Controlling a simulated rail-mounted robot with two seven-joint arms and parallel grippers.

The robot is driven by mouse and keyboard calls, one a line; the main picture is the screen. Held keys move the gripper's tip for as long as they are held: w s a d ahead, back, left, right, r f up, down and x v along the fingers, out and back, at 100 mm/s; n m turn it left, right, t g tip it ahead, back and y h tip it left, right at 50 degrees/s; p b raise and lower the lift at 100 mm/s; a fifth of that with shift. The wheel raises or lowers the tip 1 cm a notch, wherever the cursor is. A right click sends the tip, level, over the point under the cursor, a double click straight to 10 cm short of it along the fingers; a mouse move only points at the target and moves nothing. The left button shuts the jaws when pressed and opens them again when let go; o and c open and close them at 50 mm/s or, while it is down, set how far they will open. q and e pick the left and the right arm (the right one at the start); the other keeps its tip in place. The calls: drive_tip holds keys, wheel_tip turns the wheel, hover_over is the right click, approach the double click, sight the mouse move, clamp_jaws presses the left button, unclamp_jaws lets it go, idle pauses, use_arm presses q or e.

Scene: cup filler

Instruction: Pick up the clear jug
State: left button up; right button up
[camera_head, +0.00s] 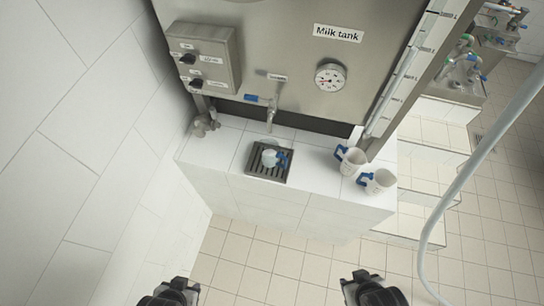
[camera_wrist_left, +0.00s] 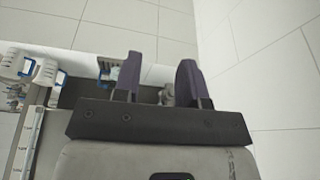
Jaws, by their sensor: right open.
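The clear jug (camera_head: 269,158), pale and see-through with a blue handle, stands on the dark drip grate (camera_head: 259,174) under the tank's tap. In the left wrist view its blue part shows just left of a finger, partly hidden. My left gripper (camera_head: 175,290) is at the bottom of the head view, well short of the counter. Its two fingers (camera_wrist_left: 160,70) are spread with nothing between them. My right gripper (camera_head: 370,288) is open at the bottom right, also far from the jug.
Two white jugs with blue handles, one nearer the tank (camera_head: 351,161) and one in front (camera_head: 379,181), stand on the tiled counter (camera_head: 318,182) to the right. The Milk tank (camera_head: 295,60) with its tap (camera_head: 270,117) rises behind. A tiled wall (camera_head: 75,150) bounds the left.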

use_arm(q)
drive_tip(key=shift+o, duration=0.3)
drive_tip(key=o, duration=1.1)
drive_tip(key=shift+w+d, duration=0.1)
drive_tip(key=shift+w, duration=0.05)
